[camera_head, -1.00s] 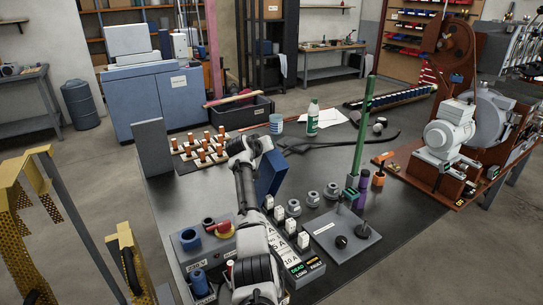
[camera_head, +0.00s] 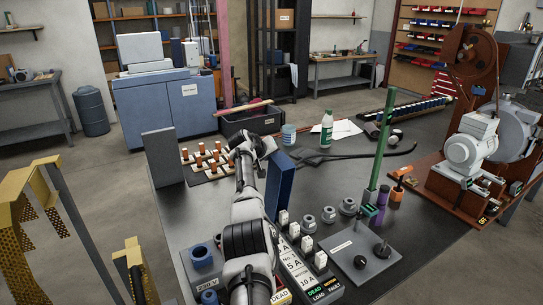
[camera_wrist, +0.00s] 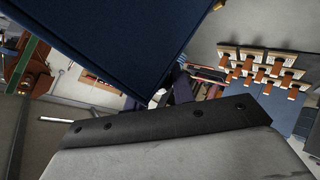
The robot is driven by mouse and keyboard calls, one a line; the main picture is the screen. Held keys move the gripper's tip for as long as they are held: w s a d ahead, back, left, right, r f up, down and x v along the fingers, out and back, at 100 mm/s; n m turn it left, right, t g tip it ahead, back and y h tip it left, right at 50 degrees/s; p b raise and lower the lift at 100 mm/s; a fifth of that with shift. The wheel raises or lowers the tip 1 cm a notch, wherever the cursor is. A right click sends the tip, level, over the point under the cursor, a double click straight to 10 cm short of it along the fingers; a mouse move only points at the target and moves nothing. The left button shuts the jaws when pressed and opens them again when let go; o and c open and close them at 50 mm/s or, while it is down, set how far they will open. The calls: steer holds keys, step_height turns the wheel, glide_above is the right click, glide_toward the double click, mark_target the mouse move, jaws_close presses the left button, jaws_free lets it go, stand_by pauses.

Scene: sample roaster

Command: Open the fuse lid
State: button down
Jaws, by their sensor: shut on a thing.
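The fuse lid (camera_head: 279,185) is a dark blue panel standing steeply raised behind the fuse panel (camera_head: 293,265). White fuse blocks (camera_head: 294,231) stand to the right of my arm, below the lid. The lid's blue face also fills the top left of the wrist view (camera_wrist: 100,40). My gripper (camera_wrist: 170,125) shows there as a dark edge with bolts and a grey body, close against the lid. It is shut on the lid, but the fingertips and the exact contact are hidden.
A grey plate with two black knobs (camera_head: 361,261) and a green post (camera_head: 379,146) stand to the right. Orange-topped pieces (camera_head: 206,156) stand behind on the left, also in the wrist view (camera_wrist: 262,70).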

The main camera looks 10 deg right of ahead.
steer(key=shift+f, duration=0.3)
steer(key=c, duration=1.3)
jaws_free()
steer(key=shift+o, duration=0.2)
steer(key=shift+r, duration=0.1)
steer(key=shift+r, duration=0.1)
steer(key=shift+s+a+r, duration=0.2)
steer(key=shift+a+r, duration=0.05)
steer(key=shift+a, duration=0.05)
steer(key=b+v, duration=0.4)
steer(key=v, duration=0.9)
